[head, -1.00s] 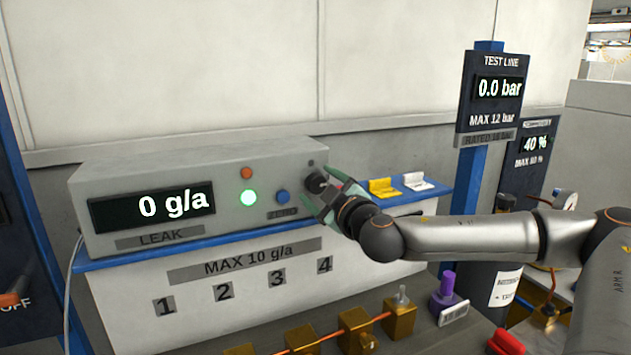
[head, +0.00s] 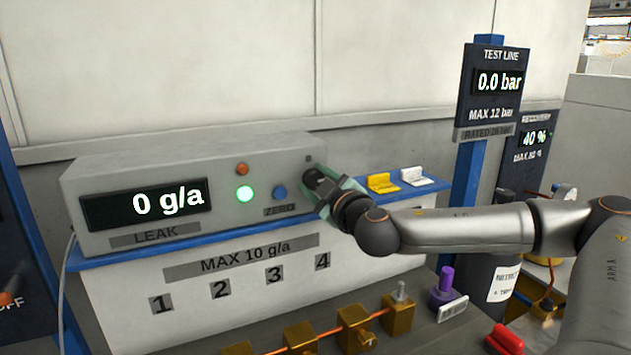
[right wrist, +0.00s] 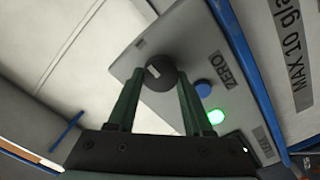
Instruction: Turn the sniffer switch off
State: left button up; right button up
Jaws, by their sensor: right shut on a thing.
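The sniffer's grey box (head: 190,165) stands on a blue-edged shelf, its display (head: 150,204) reading 0 g/a. Its black round switch knob (head: 313,180) is at the right end of the front. My right gripper (head: 323,188) is shut on this knob and partly covers it. In the right wrist view the knob (right wrist: 159,74), with a white mark, sits between the green fingertips (right wrist: 160,78). A green lamp (head: 245,194) is lit, beside a blue ZERO button (head: 280,192) and below an orange button (head: 242,169). My left gripper is not in view.
Yellow (head: 382,183) and white (head: 415,177) clips lie on the shelf right of the box, behind my arm. A TEST LINE sign (head: 492,95) reads 0.0 bar. Brass blocks (head: 354,328) and a purple-topped fitting (head: 444,287) stand below in front.

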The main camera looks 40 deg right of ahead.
grip_shut()
jog(key=shift+f+n, duration=0.1)
jog(key=shift+n, duration=0.3)
jog(key=shift+n+b, duration=0.8)
jog(key=shift+n, duration=0.1)
jog(key=n+b, duration=0.1)
jog(key=n, duration=0.2)
jog(key=shift+f+n, duration=0.1)
jog(key=shift+n, duration=0.2)
jog(key=n+b, duration=0.1)
jog(key=n, duration=0.4)
jog(key=shift+f, duration=0.1)
jog(key=n, duration=0.6)
jog(key=shift+n, duration=0.4)
